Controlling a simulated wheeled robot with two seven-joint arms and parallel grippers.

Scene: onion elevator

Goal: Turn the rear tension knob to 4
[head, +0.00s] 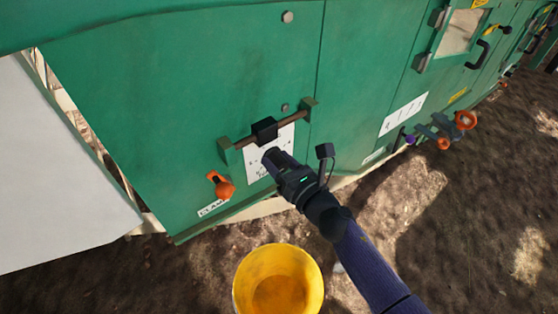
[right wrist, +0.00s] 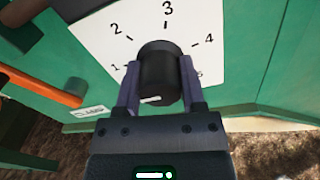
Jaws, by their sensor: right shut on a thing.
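The tension knob (right wrist: 158,65) is a black cylinder on a white dial plate (right wrist: 108,38) with the numbers 1 to 5 in an arc. It shows small in the head view (head: 270,154), partly covered by my gripper. My right gripper (right wrist: 157,88) is shut on the knob, one finger on each side. My right gripper also shows in the head view (head: 276,160), reaching up to the green panel from the lower right. A short white mark shows low on the knob's near end; I cannot tell which number the knob is set to. My left gripper is out of view.
A black block (head: 265,130) sits on a horizontal rod just above the dial. An orange clamp handle (head: 222,186) is left of it. A yellow bucket (head: 278,285) stands on the ground below. More orange-handled fittings (head: 465,120) are along the machine at right.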

